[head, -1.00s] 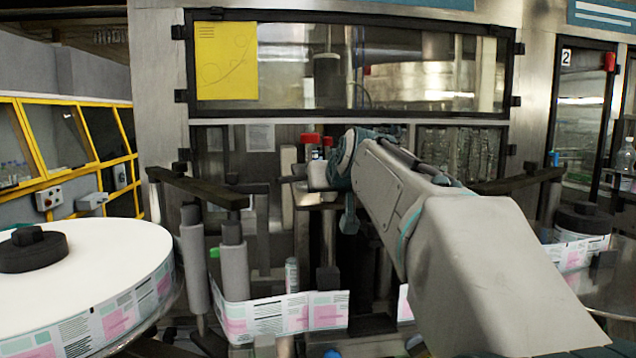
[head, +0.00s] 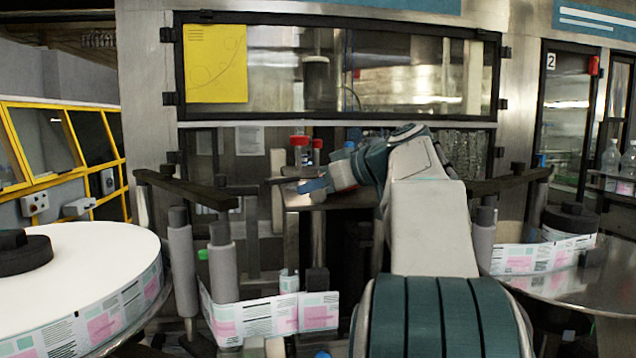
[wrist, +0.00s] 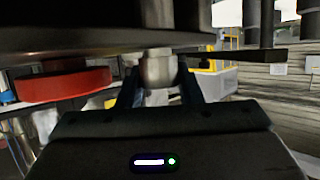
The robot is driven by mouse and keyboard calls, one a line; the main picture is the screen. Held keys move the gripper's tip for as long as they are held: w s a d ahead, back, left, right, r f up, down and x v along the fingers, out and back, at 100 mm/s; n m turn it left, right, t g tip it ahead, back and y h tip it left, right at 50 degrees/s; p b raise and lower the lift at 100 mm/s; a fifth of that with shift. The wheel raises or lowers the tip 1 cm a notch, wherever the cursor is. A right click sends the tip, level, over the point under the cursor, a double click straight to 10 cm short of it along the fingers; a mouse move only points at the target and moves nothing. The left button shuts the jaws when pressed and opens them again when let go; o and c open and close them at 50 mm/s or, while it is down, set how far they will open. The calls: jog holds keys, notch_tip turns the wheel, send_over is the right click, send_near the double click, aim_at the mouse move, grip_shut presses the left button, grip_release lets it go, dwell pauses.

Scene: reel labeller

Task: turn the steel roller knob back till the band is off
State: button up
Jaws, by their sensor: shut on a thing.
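The steel roller knob (wrist: 157,70) is a short, pale metal cylinder under a dark overhanging part in the wrist view. My gripper (wrist: 158,88) has one finger on either side of it and is shut on it. In the head view my gripper (head: 314,186) reaches in at the machine's middle, beside a red-capped part (head: 300,150). The knob is hard to make out there. The printed label web (head: 275,316) runs round the grey rollers (head: 224,270) below and to the left. I cannot tell whether a band shows on the knob.
A red disc (wrist: 65,85) and a dark bar (wrist: 240,55) flank my gripper closely. A large label reel (head: 75,265) stands at left. Dark arms (head: 185,187) jut out on both sides. A glazed guard (head: 400,75) is above.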

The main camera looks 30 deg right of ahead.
jog(key=shift+n+g+y+p, duration=0.3)
jog(key=shift+n+g+y, duration=0.1)
jog(key=shift+n, duration=0.1)
jog(key=shift+f, duration=0.1)
jog(key=o, duration=1)
jog(key=shift+y, duration=0.3)
jog(key=v, duration=1.4)
jog(key=shift+w, duration=0.1)
